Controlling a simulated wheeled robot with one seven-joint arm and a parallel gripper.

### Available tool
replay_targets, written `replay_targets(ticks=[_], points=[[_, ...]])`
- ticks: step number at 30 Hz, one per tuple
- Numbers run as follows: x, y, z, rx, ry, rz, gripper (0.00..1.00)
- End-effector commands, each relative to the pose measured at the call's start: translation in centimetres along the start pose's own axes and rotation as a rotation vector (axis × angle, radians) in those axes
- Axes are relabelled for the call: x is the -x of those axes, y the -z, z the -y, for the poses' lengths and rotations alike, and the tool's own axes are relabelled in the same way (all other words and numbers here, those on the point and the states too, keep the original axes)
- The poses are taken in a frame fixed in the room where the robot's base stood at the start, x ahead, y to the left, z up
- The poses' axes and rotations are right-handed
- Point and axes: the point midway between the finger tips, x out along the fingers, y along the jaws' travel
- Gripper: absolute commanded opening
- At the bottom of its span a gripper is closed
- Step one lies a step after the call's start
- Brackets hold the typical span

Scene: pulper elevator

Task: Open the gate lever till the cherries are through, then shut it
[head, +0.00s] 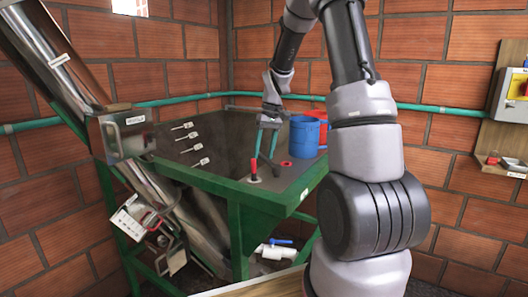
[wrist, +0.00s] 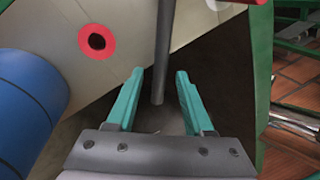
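A lever with a red grip (head: 257,146) stands up from a plate at the near corner of the green-framed tank (head: 225,181). My gripper (head: 265,154) points down beside the grip, with its teal fingers apart. In the wrist view the fingers (wrist: 159,74) are open, and a dark grey rod (wrist: 162,45) reaches down between their tips in the picture. I cannot tell whether this rod is the lever or whether it touches a finger. A red bar (wrist: 245,2) is cut off at the top edge. I cannot make out any cherries.
A blue drum (head: 304,137) stands right of my gripper, near a red-ringed hole (head: 286,163). A steel chute (head: 55,55) slopes down at the left. A white pipe with a blue-handled valve (head: 276,247) sits below the tank. A wall box (head: 511,97) hangs at right.

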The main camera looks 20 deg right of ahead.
Motion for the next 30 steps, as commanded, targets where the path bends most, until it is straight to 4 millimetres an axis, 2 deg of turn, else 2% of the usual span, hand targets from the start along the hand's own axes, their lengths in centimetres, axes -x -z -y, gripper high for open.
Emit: replay_targets(ticks=[4,7,15,21,30], points=[[0.3,0.0,0.0,0.000,0.000,-0.001,0.52],[1.4,0.1,0.0,0.000,0.000,-0.002,0.52],[6.8,0.1,0.0,0.000,0.000,-0.004,0.52],[9.8,0.1,-0.1,0.000,-0.001,-0.002,0.52],[10.8,0.0,0.0,0.000,0.000,0.000,0.52]])
